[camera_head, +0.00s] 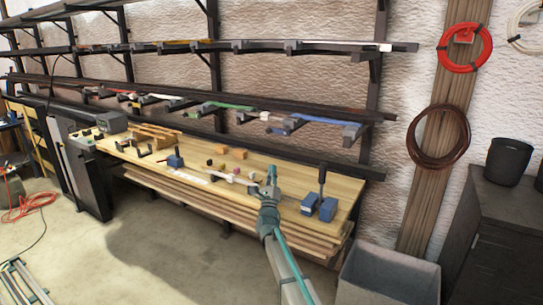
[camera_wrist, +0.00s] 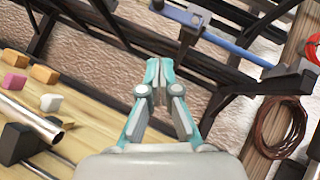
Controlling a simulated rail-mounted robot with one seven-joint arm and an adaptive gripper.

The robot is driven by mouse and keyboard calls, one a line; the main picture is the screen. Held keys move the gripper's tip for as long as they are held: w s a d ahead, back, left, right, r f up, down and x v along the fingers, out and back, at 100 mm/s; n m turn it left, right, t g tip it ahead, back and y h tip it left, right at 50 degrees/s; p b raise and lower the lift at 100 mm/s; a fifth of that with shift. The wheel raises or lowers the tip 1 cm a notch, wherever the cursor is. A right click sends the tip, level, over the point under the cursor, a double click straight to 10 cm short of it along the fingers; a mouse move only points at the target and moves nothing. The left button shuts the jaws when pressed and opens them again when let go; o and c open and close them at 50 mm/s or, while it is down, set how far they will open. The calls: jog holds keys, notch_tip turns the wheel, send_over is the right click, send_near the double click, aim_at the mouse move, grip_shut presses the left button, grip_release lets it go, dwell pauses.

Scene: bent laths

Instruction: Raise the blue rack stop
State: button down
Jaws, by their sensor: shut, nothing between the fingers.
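A long blue piece (camera_head: 316,120) lies along the lower rack arms at the right, and it also shows at the upper right of the wrist view (camera_wrist: 237,48). A grey stop (camera_head: 352,132) sits at its right end, seen larger in the wrist view (camera_wrist: 288,78). A bluish-grey stop (camera_head: 283,128) sits near its left end. I cannot tell which part is the blue rack stop. My gripper (camera_head: 271,171) is above the right half of the bench, below and in front of the rack. Its fingertips (camera_wrist: 159,70) are together and empty, apart from the blue piece.
The wooden bench (camera_head: 330,177) holds small coloured blocks (camera_head: 230,152), a metal tube (camera_wrist: 28,117) and blue clamp-like blocks (camera_head: 327,208) with an upright dark handle. A grey bin (camera_head: 388,275) stands at the right. Dark rack rails (camera_head: 240,106) run behind the bench.

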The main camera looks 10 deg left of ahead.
jog(key=p, duration=0.3)
send_near(276, 132)
jog(key=w, duration=0.4)
jog(key=shift+w+a+r+p, duration=0.35)
jog(key=shift+a+r+p, duration=0.15)
jog(key=shift+r, duration=0.25)
jog(key=shift+w+a+r+p, duration=0.4)
jog(key=shift+a+r, duration=0.1)
jog(key=shift+r, duration=0.3)
